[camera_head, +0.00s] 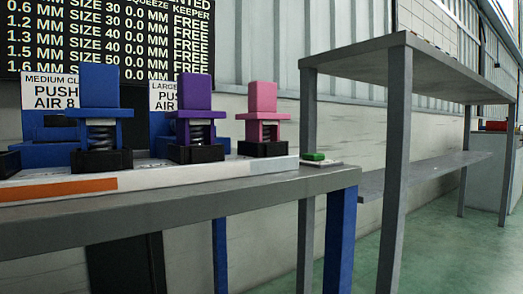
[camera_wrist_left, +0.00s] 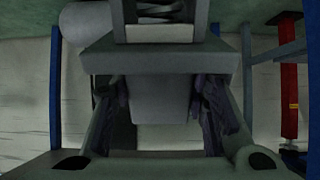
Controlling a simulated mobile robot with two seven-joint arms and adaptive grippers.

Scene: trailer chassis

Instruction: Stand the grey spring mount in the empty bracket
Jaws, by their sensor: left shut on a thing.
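In the left wrist view my left gripper (camera_wrist_left: 160,98) is shut on the grey spring mount (camera_wrist_left: 160,60). Its fingers are on either side of the mount's block. The wide flange and part of the coil spring show beyond the fingers, at the top of the picture. In the head view neither gripper shows. Blue (camera_head: 100,88), purple (camera_head: 194,92) and pink (camera_head: 263,97) spring mounts stand upright in black brackets on a white rail (camera_head: 205,172). A black part (camera_head: 9,163) at the left edge is cut off; I cannot tell whether it is the empty bracket.
The rail lies on a grey workbench (camera_head: 200,196) with blue legs. A small green block (camera_head: 314,157) sits near the bench's right end. A tall grey shelf unit (camera_head: 400,65) stands to the right. Blue parts (camera_head: 45,155) are behind the rail. The floor at right is clear.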

